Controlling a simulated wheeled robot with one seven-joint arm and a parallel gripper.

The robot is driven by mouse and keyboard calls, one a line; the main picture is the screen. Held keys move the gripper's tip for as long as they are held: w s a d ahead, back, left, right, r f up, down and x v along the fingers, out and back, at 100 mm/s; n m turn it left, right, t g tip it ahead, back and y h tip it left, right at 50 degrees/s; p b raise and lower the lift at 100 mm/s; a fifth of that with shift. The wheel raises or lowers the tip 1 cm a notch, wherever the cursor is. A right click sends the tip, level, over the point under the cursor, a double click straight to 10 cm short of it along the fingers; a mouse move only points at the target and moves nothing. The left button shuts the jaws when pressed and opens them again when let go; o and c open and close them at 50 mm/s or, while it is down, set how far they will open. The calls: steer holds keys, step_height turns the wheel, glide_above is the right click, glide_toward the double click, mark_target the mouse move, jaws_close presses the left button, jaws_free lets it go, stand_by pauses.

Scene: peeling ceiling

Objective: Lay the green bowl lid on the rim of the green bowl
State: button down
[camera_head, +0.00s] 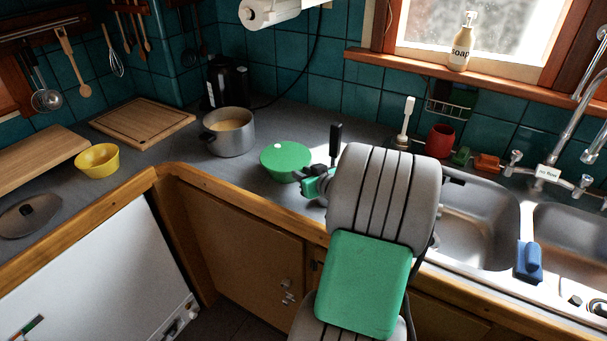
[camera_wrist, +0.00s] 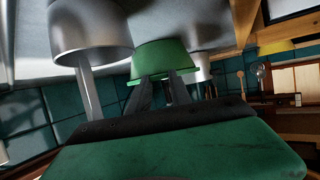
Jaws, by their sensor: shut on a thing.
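The green bowl lid (camera_head: 287,156), with a small white knob, covers the top of the green bowl (camera_head: 283,177) on the counter. It looks about level. Whether its whole edge touches the rim cannot be told. My gripper (camera_head: 312,183) is at the right side of the lid, shut on the lid's edge. The wrist view is upside down. In it, the bowl (camera_wrist: 165,56) shows with its wide rim side facing my gripper (camera_wrist: 163,82). The fingers reach that wide edge, and the exact contact is hard to see.
A grey pot (camera_head: 229,138) stands left of the bowl, and a yellow bowl (camera_head: 97,163) is farther left. A cutting board (camera_head: 142,122) lies behind. The sink (camera_head: 475,215) is to the right, with a red cup (camera_head: 440,141) behind it. The counter's wooden edge (camera_head: 240,205) is in front.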

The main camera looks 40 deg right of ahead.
steer(key=shift+f, duration=0.1)
steer(key=c, duration=1.1)
jaws_free()
steer(key=b+v, duration=0.1)
steer(key=v, duration=0.6)
steer(key=shift+s+r+b, duration=0.2)
steer(key=shift+s+b, duration=0.15)
steer(key=shift+a, duration=0.1)
